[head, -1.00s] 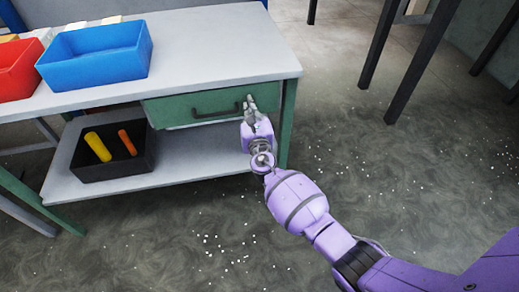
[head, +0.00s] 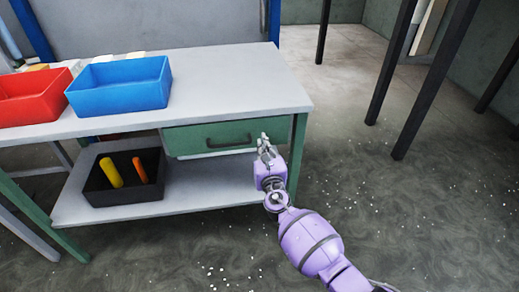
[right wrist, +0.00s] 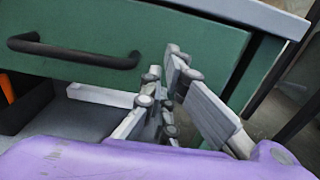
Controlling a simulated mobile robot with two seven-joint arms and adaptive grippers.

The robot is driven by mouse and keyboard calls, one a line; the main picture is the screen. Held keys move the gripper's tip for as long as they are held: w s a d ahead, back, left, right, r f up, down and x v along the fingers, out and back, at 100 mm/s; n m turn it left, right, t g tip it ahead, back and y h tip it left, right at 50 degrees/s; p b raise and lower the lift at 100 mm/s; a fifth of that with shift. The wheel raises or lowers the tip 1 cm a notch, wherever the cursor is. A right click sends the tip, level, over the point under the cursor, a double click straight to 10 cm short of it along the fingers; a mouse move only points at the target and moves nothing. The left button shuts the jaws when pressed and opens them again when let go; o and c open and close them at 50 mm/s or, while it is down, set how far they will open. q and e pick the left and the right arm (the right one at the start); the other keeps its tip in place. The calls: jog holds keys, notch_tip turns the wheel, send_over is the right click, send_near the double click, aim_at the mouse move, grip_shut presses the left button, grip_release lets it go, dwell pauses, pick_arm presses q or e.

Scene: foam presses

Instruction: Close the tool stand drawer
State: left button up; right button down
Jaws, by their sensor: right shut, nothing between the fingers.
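The tool stand drawer (head: 190,139) has a green front with a black bar handle (head: 229,142), directly under the grey tabletop. The drawer front (right wrist: 175,32) and handle (right wrist: 75,52) also fill the upper part of the right wrist view. The drawer looks nearly or fully flush with the stand; I cannot tell whether a small gap remains. My right gripper (head: 264,142) is shut and empty, in front of the drawer's right end, just right of the handle. Its fingers (right wrist: 172,75) point toward the front; contact is unclear. My left gripper is out of view.
A blue bin (head: 120,88) and a red bin (head: 32,98) stand on the tabletop (head: 240,85). A black tray (head: 125,195) with yellow and orange tools sits on the lower shelf (head: 205,190). Open floor lies right and in front; dark posts (head: 425,85) stand farther right.

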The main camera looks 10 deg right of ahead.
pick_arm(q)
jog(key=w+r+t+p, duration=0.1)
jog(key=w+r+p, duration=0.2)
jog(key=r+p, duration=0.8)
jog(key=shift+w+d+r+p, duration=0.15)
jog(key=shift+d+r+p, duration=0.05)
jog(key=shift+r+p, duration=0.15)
pick_arm(e)
jog(key=s+d+f+m+g, duration=0.2)
jog(key=s+m, duration=1)
jog(key=s, duration=0.6)
jog(key=s+d+f+m+g, duration=0.2)
jog(key=s+m, duration=0.9)
jog(key=s, duration=0.8)
jog(key=s+d+f+m+g, duration=0.2)
jog(key=s+f+m+g, duration=0.2)
jog(key=s+m, duration=0.8)
jog(key=s+g, duration=0.1)
jog(key=s, duration=0.6)
jog(key=shift+s+d+f+m, duration=0.15)
jog(key=shift+f+m, duration=0.15)
